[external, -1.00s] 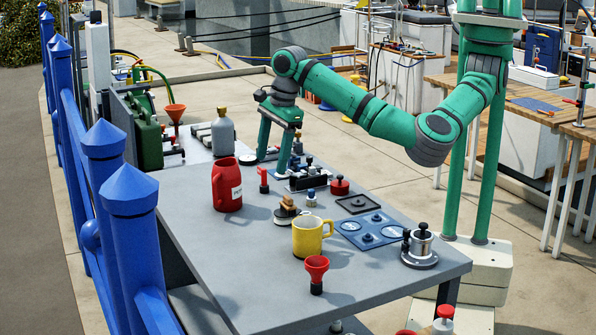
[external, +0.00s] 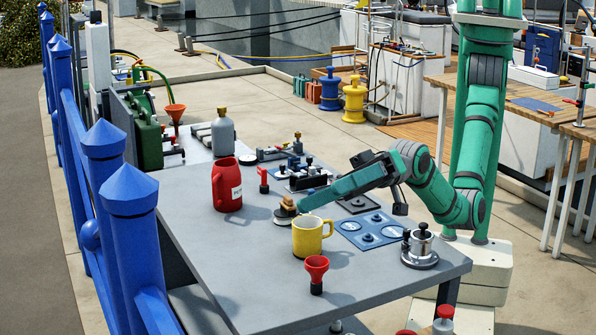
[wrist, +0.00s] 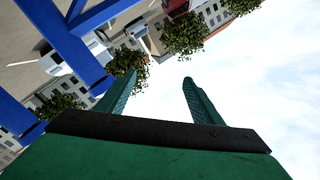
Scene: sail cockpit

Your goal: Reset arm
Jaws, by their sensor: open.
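My gripper (external: 312,202) is in the external view, low over the grey table (external: 225,285), reaching left from my folded arm. Its tip appears just above and behind the yellow mug (external: 312,236), near a small wooden-topped item (external: 287,211); I cannot tell the exact gap. In the wrist view the two green fingers (wrist: 157,90) stand apart with nothing between them. That view looks outward at sky, buildings and a blue rail (wrist: 75,45), tilted.
A blue fence (external: 130,220) runs along the left. The table's front left is clear.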

